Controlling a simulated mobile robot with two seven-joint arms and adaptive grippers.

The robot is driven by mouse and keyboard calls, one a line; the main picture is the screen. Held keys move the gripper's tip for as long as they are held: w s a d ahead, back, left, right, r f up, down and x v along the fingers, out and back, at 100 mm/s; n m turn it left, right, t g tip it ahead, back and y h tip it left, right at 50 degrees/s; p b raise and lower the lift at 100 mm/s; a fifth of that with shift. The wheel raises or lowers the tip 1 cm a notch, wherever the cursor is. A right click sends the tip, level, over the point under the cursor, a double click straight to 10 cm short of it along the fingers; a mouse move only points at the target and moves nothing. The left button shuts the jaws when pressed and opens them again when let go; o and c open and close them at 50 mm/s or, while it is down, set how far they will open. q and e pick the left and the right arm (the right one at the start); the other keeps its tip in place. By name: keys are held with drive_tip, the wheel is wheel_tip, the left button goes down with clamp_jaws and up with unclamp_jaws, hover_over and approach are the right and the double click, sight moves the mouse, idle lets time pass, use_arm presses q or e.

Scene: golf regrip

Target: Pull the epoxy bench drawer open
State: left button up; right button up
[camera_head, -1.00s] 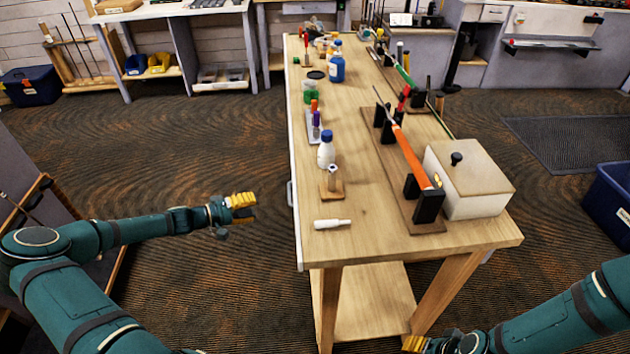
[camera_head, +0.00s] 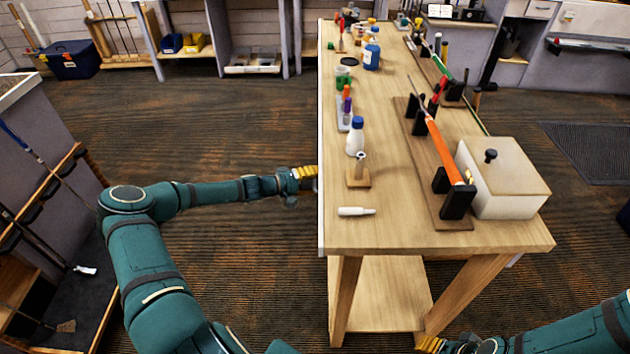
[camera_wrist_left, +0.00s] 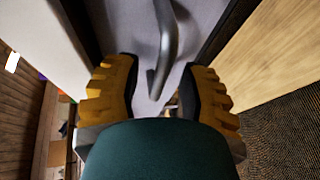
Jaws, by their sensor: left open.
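The wooden epoxy bench (camera_head: 400,228) stands right of centre in the head view. My left gripper (camera_head: 306,178) reaches in from the left and is at the bench's left side, below the top. In the left wrist view, a pale grey drawer front (camera_wrist_left: 205,22) carries a grey metal bar handle (camera_wrist_left: 167,50). The handle's lower end lies between the two yellow-and-black fingers of my open left gripper (camera_wrist_left: 165,92). I see no clear contact with it. The drawer looks shut. The handle is hidden in the head view. My right gripper (camera_head: 432,345) is low at the bottom edge, its fingertips unclear.
On the bench top are a white bottle (camera_head: 356,137), a small wooden stand (camera_head: 358,180), a white tube (camera_head: 356,211), a lidded box (camera_head: 505,190) and a club rack (camera_head: 445,190). Open carpet lies left of the bench. A club rack stands at far left.

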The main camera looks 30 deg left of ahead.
use_arm(q)
drive_tip(key=shift+w+d, duration=0.2)
clamp_jaws()
drive_tip(key=s+a+b, duration=0.1)
drive_tip(key=s+a, duration=0.4)
drive_tip(key=a, duration=0.3)
drive_tip(key=s+a+b, duration=0.1)
drive_tip(key=s+a, duration=0.4)
drive_tip(key=a, duration=0.3)
drive_tip(key=shift+a+b, duration=0.2)
drive_tip(key=shift+b, duration=0.1)
